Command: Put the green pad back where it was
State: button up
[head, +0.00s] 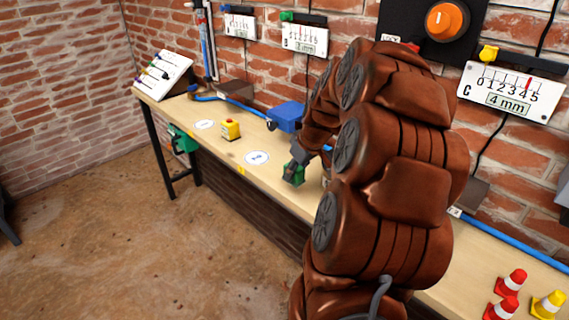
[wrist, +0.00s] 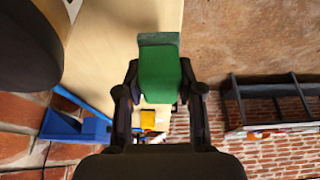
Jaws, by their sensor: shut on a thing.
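The green pad (wrist: 160,75), a green block with a darker grey-green end, is between the two fingers of my gripper (wrist: 160,95) in the wrist view. The fingers press on its two sides. In the head view the green pad (head: 293,174) shows low at the end of my arm, by the front part of the bench. My gripper (head: 298,160) is above it and partly hidden by my arm. I cannot tell whether the pad touches the bench top. Two white round marks lie on the bench to the left, the nearer one (head: 257,158) and the farther one (head: 205,124).
A yellow block (head: 230,129) stands between the marks on the wooden bench (head: 222,158). A blue device (head: 285,117) sits behind, near a blue pipe. Red and yellow cones (head: 511,283) stand at right. Gauge C (head: 510,92) hangs on the brick wall. My arm hides the bench's middle.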

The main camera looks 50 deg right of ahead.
jog(key=w+d, duration=0.1)
jog(key=w, duration=0.1)
jog(key=w+d+p, duration=0.1)
jog(key=w, duration=0.2)
jog(key=w+d+p, duration=0.1)
jog(key=w, duration=0.2)
jog(key=shift+d+f, duration=0.35)
jog(key=shift+d, duration=0.05)
notch_tip(320, 180, down, 3)
jog(key=shift+r+p, duration=0.1)
jog(key=shift+p, duration=0.35)
jog(key=shift+f, duration=0.4)
jog(key=shift+f, duration=0.2)
jog(key=o, duration=1)
jog(key=shift+r, duration=0.15)
